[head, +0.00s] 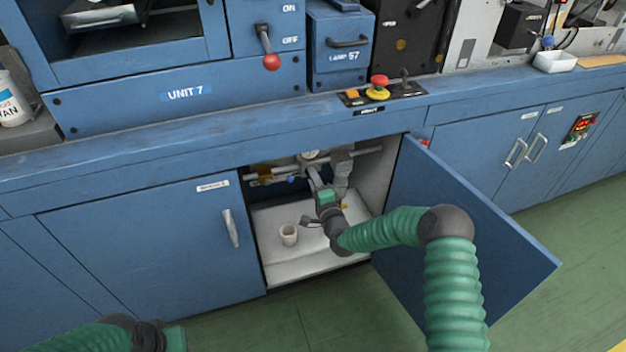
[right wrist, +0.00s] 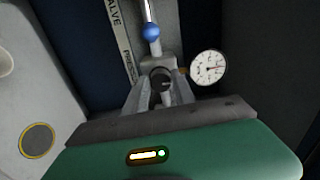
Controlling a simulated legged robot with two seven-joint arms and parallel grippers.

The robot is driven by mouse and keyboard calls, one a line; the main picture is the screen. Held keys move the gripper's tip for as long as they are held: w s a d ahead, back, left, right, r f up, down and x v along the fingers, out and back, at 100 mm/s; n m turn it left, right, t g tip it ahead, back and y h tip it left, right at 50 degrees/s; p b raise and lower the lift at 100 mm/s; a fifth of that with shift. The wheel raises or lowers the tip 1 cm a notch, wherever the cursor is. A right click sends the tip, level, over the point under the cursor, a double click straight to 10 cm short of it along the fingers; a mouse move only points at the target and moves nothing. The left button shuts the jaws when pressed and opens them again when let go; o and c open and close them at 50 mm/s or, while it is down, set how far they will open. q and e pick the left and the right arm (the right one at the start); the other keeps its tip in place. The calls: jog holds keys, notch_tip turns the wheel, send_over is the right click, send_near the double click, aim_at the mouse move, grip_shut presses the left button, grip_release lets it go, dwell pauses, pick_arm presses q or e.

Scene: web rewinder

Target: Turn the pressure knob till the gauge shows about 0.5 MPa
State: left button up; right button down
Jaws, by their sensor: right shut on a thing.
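The pressure knob (right wrist: 161,77) is a small dark round knob between my fingertips in the right wrist view. My right gripper (head: 313,172) reaches into the open cabinet and is shut on the knob; its fingers also show in the right wrist view (right wrist: 157,90). The round white gauge (right wrist: 208,68) is just right of the knob, with a dark needle pointing roughly right; its figures are too small to read.
The cabinet door (head: 470,215) stands open to the right, beside my right arm. A blue ball-ended lever (right wrist: 151,31) is above the knob. The closed left door (head: 140,245) has a metal handle.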

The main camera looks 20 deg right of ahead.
jog(key=shift+s+d+f, duration=0.1)
jog(key=shift+d+f, duration=0.1)
jog(key=shift+f, duration=0.05)
jog(key=c, duration=1)
grip_release()
jog(key=shift+c, duration=0.2)
jog(key=shift+r, duration=0.1)
jog(key=s+p, duration=0.5)
jog(key=s, duration=1.1)
jog(key=shift+s+d+p, duration=0.3)
jog(key=shift+s+p, duration=0.1)
